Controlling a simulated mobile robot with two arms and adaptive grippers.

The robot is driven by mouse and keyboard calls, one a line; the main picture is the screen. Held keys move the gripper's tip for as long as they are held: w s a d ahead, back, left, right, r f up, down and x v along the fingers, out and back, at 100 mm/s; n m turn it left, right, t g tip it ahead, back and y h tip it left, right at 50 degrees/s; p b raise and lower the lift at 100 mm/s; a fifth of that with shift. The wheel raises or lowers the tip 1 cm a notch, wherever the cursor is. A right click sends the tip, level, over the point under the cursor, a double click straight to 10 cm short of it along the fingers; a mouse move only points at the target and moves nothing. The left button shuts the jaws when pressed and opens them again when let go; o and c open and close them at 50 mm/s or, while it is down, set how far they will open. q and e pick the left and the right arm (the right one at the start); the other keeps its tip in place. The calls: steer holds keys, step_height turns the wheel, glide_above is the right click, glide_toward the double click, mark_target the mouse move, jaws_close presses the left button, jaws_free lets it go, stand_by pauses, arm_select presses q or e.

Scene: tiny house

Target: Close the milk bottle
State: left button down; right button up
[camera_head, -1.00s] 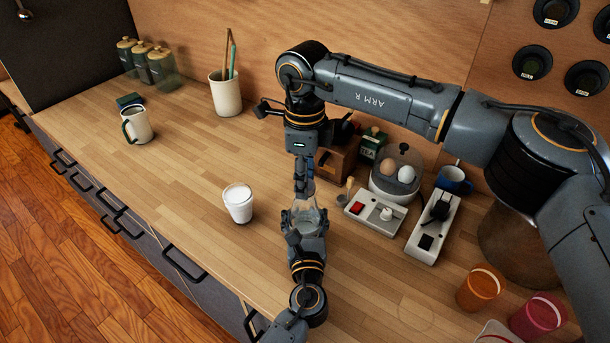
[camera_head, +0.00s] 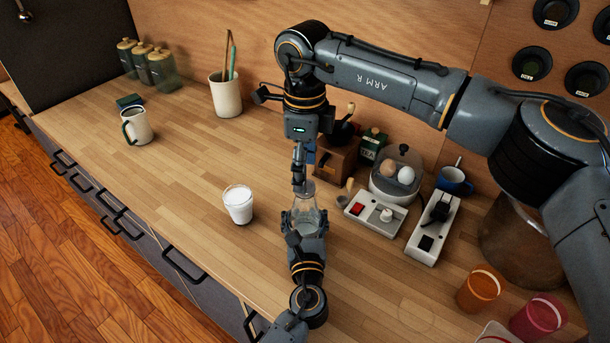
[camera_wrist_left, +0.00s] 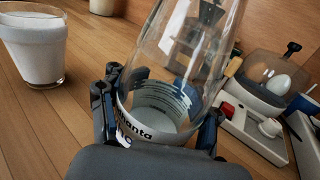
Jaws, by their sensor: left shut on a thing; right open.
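The clear glass milk bottle (camera_head: 307,207) stands upright near the middle of the counter. It looks mostly empty, with some whitish content low down and printed lettering in the left wrist view (camera_wrist_left: 185,50). My left gripper (camera_head: 304,226) is shut around the bottle's lower body; its fingers also show in the left wrist view (camera_wrist_left: 158,108). My right gripper (camera_head: 299,178) points down, open, just above and beside the bottle's mouth. Its fingers look narrow from here. I cannot make out a cap on the bottle or in the right gripper.
A glass of milk (camera_head: 238,204) stands left of the bottle, also in the left wrist view (camera_wrist_left: 32,45).

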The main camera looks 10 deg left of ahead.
mark_target(305, 236)
step_height(305, 236, up, 9)
stand_by(0.4)
arm_select(q)
steer(key=shift+c, duration=1.2)
jaws_free()
steer(key=v, duration=1.2)
